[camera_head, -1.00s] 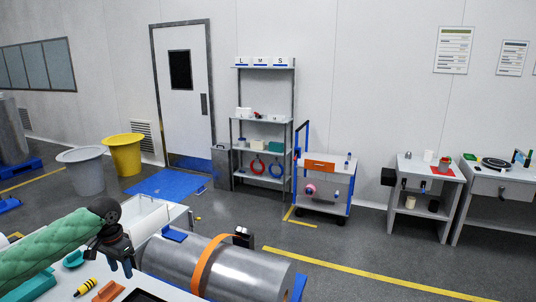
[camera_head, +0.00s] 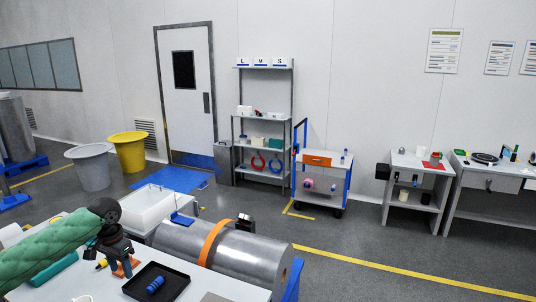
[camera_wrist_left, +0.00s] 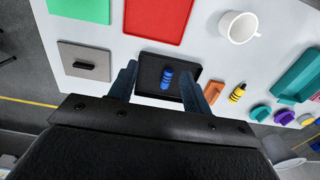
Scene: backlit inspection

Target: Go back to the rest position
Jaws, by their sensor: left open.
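My left gripper (camera_head: 122,266) comes in from the left on a green-sleeved arm and hangs above the white table in the head view. In the left wrist view its two fingers (camera_wrist_left: 165,88) are apart with nothing between them. A blue ribbed piece (camera_head: 155,284) lies in a black tray (camera_head: 181,291) to the right of the gripper. In the left wrist view the blue piece (camera_wrist_left: 167,78) shows beyond and between the fingers, in the tray (camera_wrist_left: 150,62). My right gripper is in neither view.
A large metal cylinder (camera_head: 258,254) with an orange band lies beyond the table. A white bin (camera_head: 150,206) stands behind the gripper. The left wrist view shows a white mug (camera_wrist_left: 238,28), a red mat (camera_wrist_left: 158,18), an orange piece (camera_wrist_left: 213,92) and a yellow-black piece (camera_wrist_left: 237,93).

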